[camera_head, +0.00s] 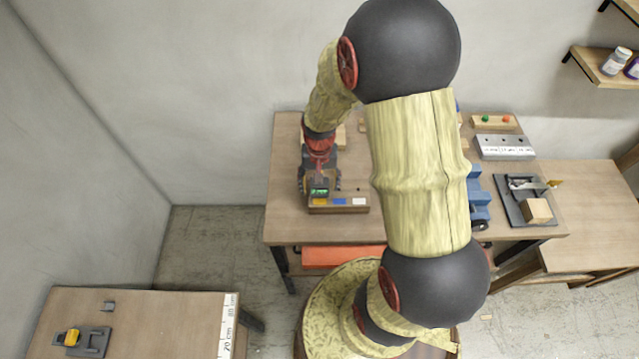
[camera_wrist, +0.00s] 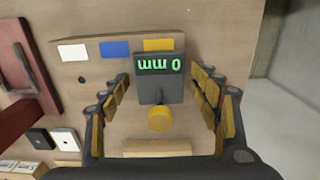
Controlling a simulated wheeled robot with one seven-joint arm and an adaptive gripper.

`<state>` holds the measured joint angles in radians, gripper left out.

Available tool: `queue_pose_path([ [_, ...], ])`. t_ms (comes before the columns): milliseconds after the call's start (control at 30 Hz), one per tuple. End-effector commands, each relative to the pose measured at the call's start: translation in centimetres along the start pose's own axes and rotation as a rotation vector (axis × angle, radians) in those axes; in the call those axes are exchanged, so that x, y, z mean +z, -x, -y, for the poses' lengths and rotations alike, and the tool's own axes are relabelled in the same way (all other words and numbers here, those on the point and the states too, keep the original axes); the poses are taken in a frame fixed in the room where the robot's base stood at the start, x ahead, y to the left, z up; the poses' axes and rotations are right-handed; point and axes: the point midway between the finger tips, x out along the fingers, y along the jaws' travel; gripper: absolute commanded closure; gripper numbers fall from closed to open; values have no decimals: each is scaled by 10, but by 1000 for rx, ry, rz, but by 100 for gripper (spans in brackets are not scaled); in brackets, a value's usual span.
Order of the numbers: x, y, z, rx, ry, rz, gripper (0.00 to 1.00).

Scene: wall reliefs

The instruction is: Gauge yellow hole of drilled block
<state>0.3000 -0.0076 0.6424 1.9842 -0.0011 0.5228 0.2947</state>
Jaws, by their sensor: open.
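The drilled block (camera_head: 345,208) is a wooden block near the front left edge of the table, with yellow, blue and white labels on its front. In the wrist view the block (camera_wrist: 110,68) shows one open hole near the white label. A dark grey gauge (camera_wrist: 152,90) with a yellow round knob stands at the yellow label, its green display reading 0 mm. The yellow hole is hidden, and I cannot tell whether the gauge sits in it. My gripper (camera_wrist: 161,76) is open, with its fingers on either side of the gauge. My gripper (camera_head: 319,184) also shows over the block's left end.
A blue object (camera_head: 478,198), a grey drilled bar (camera_head: 503,147) and a dark plate (camera_head: 513,208) with a wooden cube are at the right. A side table (camera_head: 150,320) at lower left carries a dark holder with a yellow piece. My arm hides the table's middle.

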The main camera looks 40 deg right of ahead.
Motion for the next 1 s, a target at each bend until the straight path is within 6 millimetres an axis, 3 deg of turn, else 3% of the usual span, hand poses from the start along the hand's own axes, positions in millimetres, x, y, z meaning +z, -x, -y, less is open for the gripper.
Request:
queue_pose_path([
  [367, -1, 11, 0, -1, 0, -2, 37],
  [800, 0, 93, 0, -1, 0, -2, 37],
  [1000, 0, 115, 0, 0, 0, -1, 37],
])
